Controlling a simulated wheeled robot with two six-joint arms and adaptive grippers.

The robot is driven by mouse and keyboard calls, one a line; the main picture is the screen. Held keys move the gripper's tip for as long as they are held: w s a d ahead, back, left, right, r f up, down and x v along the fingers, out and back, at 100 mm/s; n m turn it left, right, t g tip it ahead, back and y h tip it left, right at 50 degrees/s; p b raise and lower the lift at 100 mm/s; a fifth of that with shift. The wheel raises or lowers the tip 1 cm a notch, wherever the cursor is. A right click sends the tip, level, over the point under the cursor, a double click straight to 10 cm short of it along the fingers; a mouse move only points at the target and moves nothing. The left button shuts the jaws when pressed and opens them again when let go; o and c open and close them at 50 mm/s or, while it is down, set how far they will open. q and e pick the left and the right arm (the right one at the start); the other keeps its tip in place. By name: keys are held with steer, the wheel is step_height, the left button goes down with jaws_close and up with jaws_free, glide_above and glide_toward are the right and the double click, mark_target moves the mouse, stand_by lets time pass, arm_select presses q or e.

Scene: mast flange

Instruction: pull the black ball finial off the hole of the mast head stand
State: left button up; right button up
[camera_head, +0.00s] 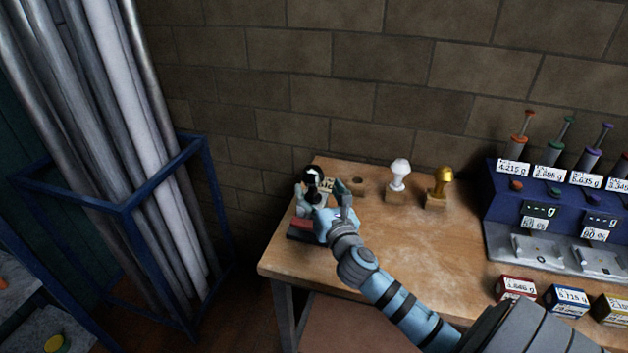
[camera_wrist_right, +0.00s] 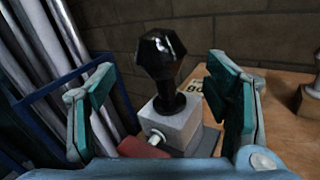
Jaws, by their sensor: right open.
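The black ball finial (camera_head: 312,174) stands upright at the table's far left corner. In the right wrist view the finial (camera_wrist_right: 161,55) has a shiny faceted ball on a black stem, which goes into the top of the pale grey block of the mast head stand (camera_wrist_right: 178,128). My right gripper (camera_head: 322,196) is open around it. In the right wrist view my right gripper (camera_wrist_right: 160,85) has one teal-padded finger on each side of the finial, with visible gaps. In the head view the gripper hides most of the stand. My left gripper is not in view.
A white finial (camera_head: 399,172) and a gold finial (camera_head: 441,180) stand on wooden blocks to the right. A blue dispenser rack (camera_head: 500,200) is farther right. A blue frame (camera_head: 125,208) with metal tubes stands left of the table (camera_head: 420,240). A brick wall is behind.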

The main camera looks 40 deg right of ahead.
mark_target(312, 167)
steer(key=x, duration=0.5)
steer(key=shift+w+d, duration=0.15)
steer(key=shift+w, duration=0.2)
steer(key=shift+c, duration=0.2)
steer(key=c, duration=1.3)
steer(key=shift+r+p, duration=3.25)
steer(key=shift+p, duration=0.3)
